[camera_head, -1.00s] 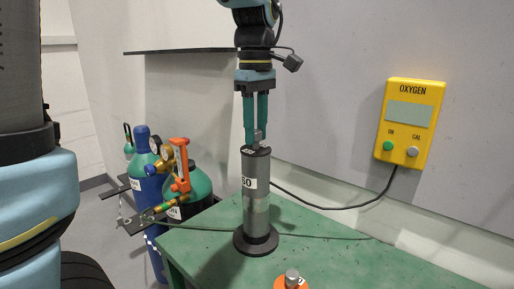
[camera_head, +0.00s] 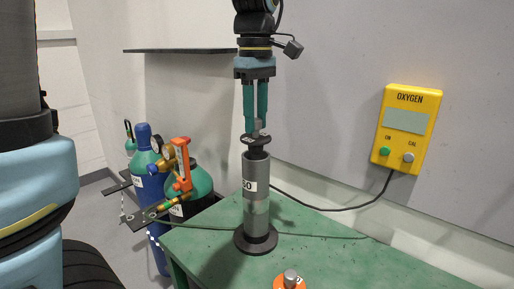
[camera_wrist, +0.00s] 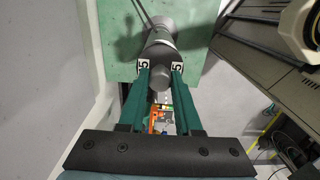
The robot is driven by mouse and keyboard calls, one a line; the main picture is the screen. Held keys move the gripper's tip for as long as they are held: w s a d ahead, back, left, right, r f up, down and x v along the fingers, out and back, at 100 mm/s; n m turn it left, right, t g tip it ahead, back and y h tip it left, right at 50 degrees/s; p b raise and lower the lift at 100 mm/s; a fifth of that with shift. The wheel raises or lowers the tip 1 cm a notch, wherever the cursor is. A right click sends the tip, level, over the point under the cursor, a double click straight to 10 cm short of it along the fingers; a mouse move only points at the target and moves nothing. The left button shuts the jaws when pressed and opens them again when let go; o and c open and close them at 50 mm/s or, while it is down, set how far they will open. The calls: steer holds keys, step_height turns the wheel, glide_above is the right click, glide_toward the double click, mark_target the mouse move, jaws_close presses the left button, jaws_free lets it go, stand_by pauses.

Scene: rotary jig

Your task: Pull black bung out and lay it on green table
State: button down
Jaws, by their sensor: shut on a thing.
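The black bung (camera_head: 256,139) is just above the mouth of the grey cylinder (camera_head: 256,180), at least partly out of it; whether its lower end is still inside, I cannot tell. My gripper (camera_head: 256,122) points straight down and is shut on the metal knob of the bung. In the wrist view, my gripper (camera_wrist: 159,72) has its two green fingers on either side of the grey knob (camera_wrist: 158,77). The cylinder stands upright on a dark round base on the green table (camera_head: 310,240).
An orange piece with a metal knob (camera_head: 291,279) sits at the table's front. A yellow oxygen meter (camera_head: 406,125) hangs on the right wall. Gas bottles (camera_head: 150,170) and an orange flowmeter (camera_head: 181,163) stand at the left.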

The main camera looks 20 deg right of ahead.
mark_target(256, 119)
steer(key=shift+r+p, duration=1.5)
steer(key=shift+r, duration=0.3)
steer(key=shift+f, duration=0.15)
